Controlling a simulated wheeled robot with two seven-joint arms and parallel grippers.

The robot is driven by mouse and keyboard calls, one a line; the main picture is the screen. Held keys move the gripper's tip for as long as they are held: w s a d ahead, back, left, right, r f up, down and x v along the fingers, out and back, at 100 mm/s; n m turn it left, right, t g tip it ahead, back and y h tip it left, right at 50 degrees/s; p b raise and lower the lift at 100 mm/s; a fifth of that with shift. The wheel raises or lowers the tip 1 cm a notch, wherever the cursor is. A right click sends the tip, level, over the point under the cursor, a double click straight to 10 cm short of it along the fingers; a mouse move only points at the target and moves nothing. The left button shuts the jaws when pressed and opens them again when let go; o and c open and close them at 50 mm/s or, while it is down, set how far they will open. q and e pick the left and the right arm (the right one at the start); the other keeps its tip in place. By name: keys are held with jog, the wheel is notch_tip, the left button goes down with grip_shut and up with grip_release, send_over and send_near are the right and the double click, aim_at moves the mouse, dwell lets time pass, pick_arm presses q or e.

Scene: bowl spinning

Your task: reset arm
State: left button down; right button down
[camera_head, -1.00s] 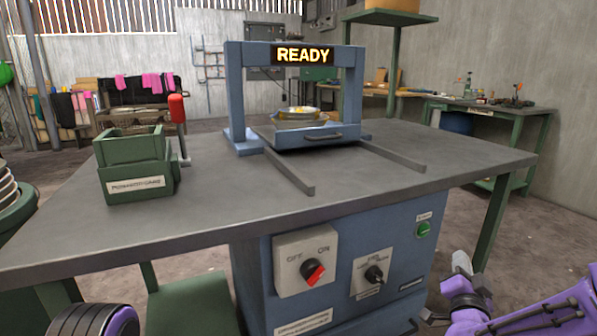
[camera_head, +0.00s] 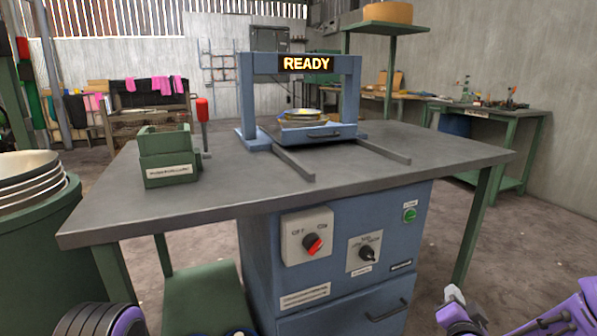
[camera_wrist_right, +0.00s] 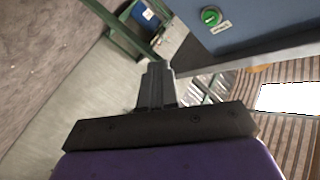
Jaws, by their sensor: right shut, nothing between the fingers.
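My right gripper (camera_head: 454,294) is low at the right of the head view, in front of the blue machine cabinet and clear of it. In the right wrist view its dark fingers (camera_wrist_right: 156,72) are together, with nothing between them. My left arm shows only as a purple and black link at the bottom left of the head view; its gripper is out of view. The blue press frame (camera_head: 245,95) stands on the grey table (camera_head: 225,195) under a lit READY sign (camera_head: 305,64). A round, yellowish metal piece (camera_head: 301,116) sits on its sliding tray.
The cabinet carries a red switch knob (camera_head: 313,244), a black selector knob (camera_head: 366,252) and a green button (camera_head: 409,215). A green box (camera_head: 168,165) and a red-topped lever (camera_head: 203,110) are on the table. A green barrel (camera_head: 45,240) with stacked bowls (camera_head: 30,180) stands left.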

jog(key=s+a+f+n+g+y+p, duration=0.1)
jog(key=s+g+p, duration=0.5)
jog(key=s+p, duration=0.8)
jog(key=s+a+f+n+g+y+p, duration=0.1)
jog(key=s+a+n+g+p, duration=0.2)
jog(key=s+p, duration=1.1)
jog(key=s+g, duration=0.3)
jog(key=s, duration=0.3)
jog(key=shift+s+a+n+g, duration=0.25)
jog(key=shift+n+g, duration=0.05)
jog(key=shift+r, duration=0.1)
dwell(0.8)
